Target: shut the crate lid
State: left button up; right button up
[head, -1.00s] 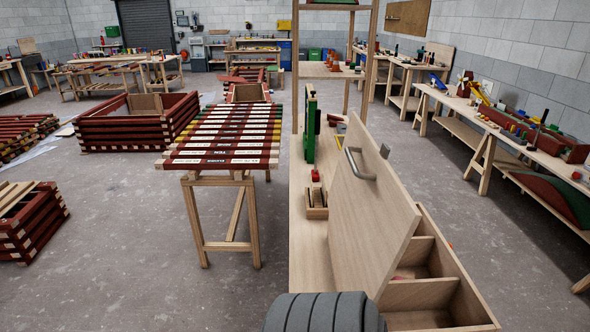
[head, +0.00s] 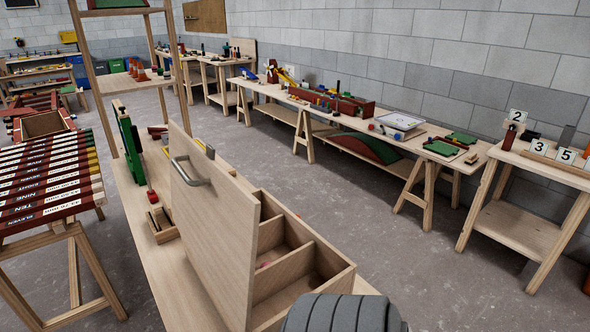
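The crate (head: 339,273) is a pale wooden box with divided compartments, on a bench in the lower middle of the head view. Its lid (head: 215,228) is a wooden board that stands up steeply along the crate's left side, so the crate is open. A grey metal bar handle (head: 188,173) is on the lid's left face. The lid hides part of the crate's inside. A small reddish thing shows in one compartment, too small to name.
The bench (head: 138,205) also bears a small wooden box (head: 160,222) and a green upright panel (head: 131,143) left of the lid. A stand of painted battens (head: 50,180) is at the left. Grey floor lies between the crate and the wall tables (head: 400,165).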

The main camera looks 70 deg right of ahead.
aim_at(216, 218)
jog(key=z, duration=1.65)
jog(key=k, duration=0.45)
jog(key=z, duration=0.75)
jog(key=i, duration=0.5)
jog(key=z, duration=0.05)
